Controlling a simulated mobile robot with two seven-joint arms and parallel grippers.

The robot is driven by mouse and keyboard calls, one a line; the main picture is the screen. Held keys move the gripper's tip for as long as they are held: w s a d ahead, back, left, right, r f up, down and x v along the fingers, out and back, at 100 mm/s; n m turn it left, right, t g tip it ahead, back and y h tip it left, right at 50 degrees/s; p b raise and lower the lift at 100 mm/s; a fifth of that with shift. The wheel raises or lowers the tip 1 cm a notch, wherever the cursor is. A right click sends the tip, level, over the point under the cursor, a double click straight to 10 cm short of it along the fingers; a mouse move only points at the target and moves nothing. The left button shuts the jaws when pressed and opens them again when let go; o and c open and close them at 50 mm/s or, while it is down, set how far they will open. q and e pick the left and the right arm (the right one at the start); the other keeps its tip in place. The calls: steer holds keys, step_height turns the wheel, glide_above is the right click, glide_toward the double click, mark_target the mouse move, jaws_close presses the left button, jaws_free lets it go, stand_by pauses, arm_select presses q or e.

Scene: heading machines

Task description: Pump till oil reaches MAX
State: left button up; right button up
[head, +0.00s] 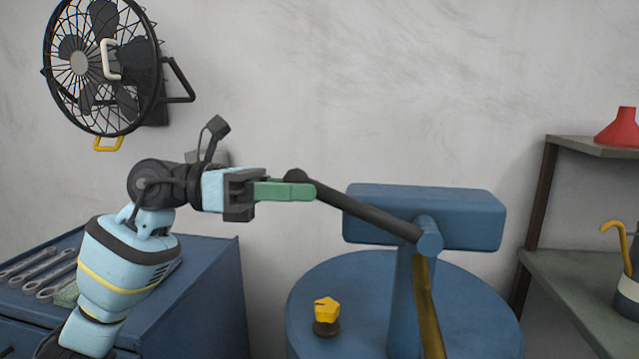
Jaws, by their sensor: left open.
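The blue pump (402,290) stands at the lower right, with a round drum top, an upright column and a box-shaped head (460,215). Its dark lever (365,212) slopes up and left from the column's pivot to a rounded black end (297,176). My left gripper (300,191), with green fingers, is open at that end. The fingers overlap the lever's end in the picture; I cannot tell whether they touch it. A dark yellow strip (428,305) runs down the column. No oil level or MAX mark can be made out. My right gripper is out of view.
A yellow knob (326,309) sits on the drum top. A blue cabinet (215,300) with several wrenches (45,275) stands at left. A caged fan (100,65) hangs on the wall above. Shelves (575,275) at right hold a red funnel (620,128) and a can.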

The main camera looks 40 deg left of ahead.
mark_target(321, 190)
arm_select(q)
steer(key=shift+p+x, duration=0.35)
steer(key=shift+x, duration=1.3)
steer(key=shift+c, duration=0.3)
jaws_close()
